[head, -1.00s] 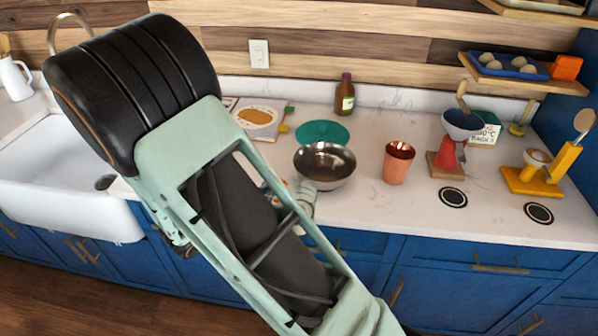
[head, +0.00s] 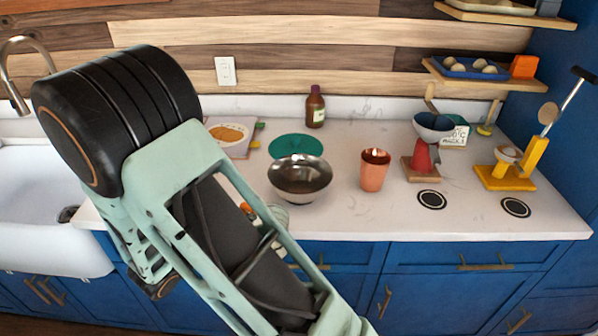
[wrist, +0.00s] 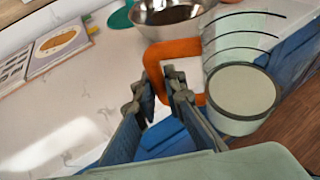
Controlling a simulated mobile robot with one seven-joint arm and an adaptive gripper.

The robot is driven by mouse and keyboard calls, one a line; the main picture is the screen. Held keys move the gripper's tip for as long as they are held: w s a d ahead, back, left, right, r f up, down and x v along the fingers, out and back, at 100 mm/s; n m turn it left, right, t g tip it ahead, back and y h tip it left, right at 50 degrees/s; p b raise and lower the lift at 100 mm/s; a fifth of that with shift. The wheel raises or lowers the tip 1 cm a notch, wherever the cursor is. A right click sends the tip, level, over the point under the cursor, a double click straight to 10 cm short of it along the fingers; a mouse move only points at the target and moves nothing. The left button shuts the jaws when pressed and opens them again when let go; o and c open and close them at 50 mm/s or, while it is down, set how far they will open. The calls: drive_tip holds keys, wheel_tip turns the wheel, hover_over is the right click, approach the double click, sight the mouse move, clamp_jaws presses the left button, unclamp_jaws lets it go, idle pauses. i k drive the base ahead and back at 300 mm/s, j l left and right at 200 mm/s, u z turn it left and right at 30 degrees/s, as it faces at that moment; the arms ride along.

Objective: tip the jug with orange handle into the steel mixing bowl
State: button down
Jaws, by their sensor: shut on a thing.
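The steel mixing bowl (head: 300,180) stands on the white counter; its near part shows at the top of the wrist view (wrist: 168,14). My gripper (wrist: 162,82) is shut on the orange handle (wrist: 172,50) of the jug. The pale jug (wrist: 238,45), with dark curved lines on its side, is right of my fingers in the wrist view. A round pale end with a dark rim faces the wrist camera. In the head view my arm hides most of the jug; a pale part (head: 274,216) shows just in front of the bowl. I cannot see any contents of the jug.
A copper cup (head: 374,170) stands right of the bowl, and a green disc (head: 296,147) lies behind it. A brown bottle (head: 315,107), a picture book (head: 230,133) and a red stand (head: 422,155) are farther off. The sink (head: 40,220) is at left.

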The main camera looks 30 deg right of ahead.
sight(299, 178)
drive_tip(key=i+j+z, duration=0.3)
drive_tip(key=j, duration=0.35)
drive_tip(key=i+j+z, duration=0.15)
drive_tip(key=j, duration=0.25)
drive_tip(key=i+j+z, duration=0.15)
drive_tip(key=j, duration=0.2)
drive_tip(key=i+j+z, duration=0.15)
drive_tip(key=j, duration=0.25)
drive_tip(key=i+l+z, duration=0.1)
drive_tip(key=l, duration=0.45)
